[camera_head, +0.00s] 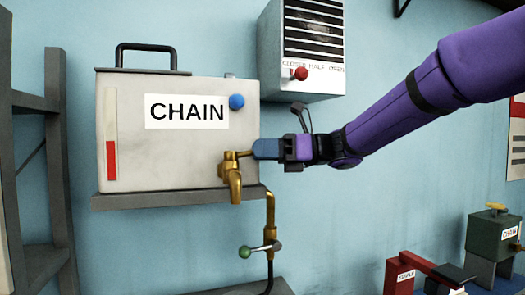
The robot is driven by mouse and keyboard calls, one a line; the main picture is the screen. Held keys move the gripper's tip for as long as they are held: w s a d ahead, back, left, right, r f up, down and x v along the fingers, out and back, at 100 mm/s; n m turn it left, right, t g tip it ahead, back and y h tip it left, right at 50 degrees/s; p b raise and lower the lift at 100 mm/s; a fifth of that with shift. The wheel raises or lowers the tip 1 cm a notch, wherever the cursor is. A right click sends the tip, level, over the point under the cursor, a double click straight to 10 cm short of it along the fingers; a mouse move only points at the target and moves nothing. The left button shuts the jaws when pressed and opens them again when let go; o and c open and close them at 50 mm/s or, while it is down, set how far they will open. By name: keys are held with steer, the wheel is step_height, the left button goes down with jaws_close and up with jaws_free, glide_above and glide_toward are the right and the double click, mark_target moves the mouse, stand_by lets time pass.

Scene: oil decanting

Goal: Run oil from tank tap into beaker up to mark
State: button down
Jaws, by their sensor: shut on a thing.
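A pale grey tank (190,165) labelled CHAIN stands on a dark wall shelf (150,199). A brass tap (233,180) sticks out from its lower right, spout pointing down. My gripper (262,150) comes in from the right and is shut on the end of the tap's handle (243,154); the fingers hide part of that handle. An upright strip gauge (112,150) on the tank's left is white above and red below. No oil stream shows under the spout. No beaker is in view.
Below the tap, a brass pipe (270,215) carries a green-knobbed valve (245,251). A louvred box (305,45) with a red knob hangs above. A dark rack (55,170) stands left.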

steer(key=shift+s+m+t+h, duration=0.35)
steer(key=shift+s+m+t, duration=0.25)
steer(key=shift+m+t, duration=0.7)
steer(key=shift+s+m+t+h, duration=0.3)
steer(key=shift+s+m+t, duration=0.35)
steer(key=shift+t, duration=1.1)
steer(key=shift+s+m+t+h, duration=0.45)
steer(key=shift+m+t, duration=0.6)
steer(key=shift+t, duration=0.5)
steer(key=shift+s, duration=0.1)
steer(key=c, duration=1)
jaws_free()
steer(key=shift+c, duration=0.2)
steer(key=v, duration=1.1)
steer(key=shift+f, duration=0.15)
